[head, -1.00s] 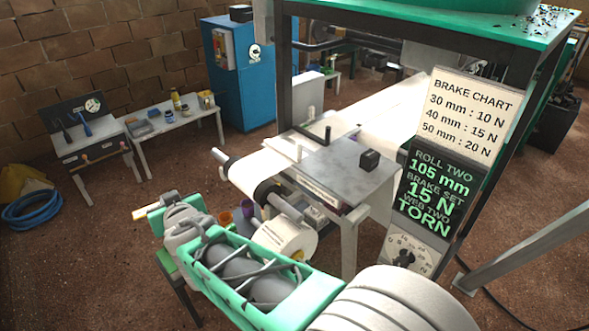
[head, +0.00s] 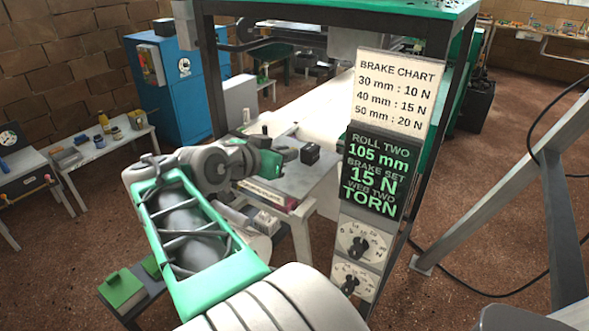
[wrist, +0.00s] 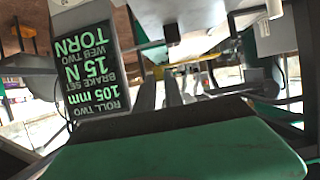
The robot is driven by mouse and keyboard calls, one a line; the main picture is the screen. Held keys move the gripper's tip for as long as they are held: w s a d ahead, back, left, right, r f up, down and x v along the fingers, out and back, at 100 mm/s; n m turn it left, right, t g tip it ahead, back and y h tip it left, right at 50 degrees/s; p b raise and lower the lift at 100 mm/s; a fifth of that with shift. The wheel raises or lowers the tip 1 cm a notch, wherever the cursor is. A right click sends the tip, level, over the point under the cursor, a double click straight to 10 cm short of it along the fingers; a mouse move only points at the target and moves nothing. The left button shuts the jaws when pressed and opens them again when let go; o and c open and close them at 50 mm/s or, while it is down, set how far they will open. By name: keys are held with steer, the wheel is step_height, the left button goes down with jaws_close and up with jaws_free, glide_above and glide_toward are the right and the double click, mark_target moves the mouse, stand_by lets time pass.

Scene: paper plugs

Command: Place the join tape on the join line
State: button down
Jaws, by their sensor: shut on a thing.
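My gripper (head: 285,156) is over the grey splice table (head: 305,180), left of the small black block (head: 310,154). In the wrist view its two dark fingers (wrist: 160,95) point away, close together. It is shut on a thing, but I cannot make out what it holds. I cannot pick out the join tape in either view. The join line is hidden behind my arm or too small to tell. The white web (head: 320,105) runs back from the table under the green-topped frame.
The sign board (head: 375,175) with its brake chart and dials stands right of the table, close to my arm. It also shows in the wrist view (wrist: 80,65). A frame post (head: 455,130) rises behind it. A blue cabinet (head: 170,90) and a side table (head: 110,145) stand left.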

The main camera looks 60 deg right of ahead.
steer(key=w+x, duration=0.1)
steer(key=x, duration=0.5)
glide_above(298, 177)
step_height(298, 177, down, 7)
steer(key=shift+r+p, duration=0.25)
steer(key=shift+p, duration=0.1)
steer(key=shift+f, duration=1.3)
steer(key=shift+f, duration=0.1)
steer(key=c, duration=1.4)
jaws_free()
steer(key=shift+c, duration=0.2)
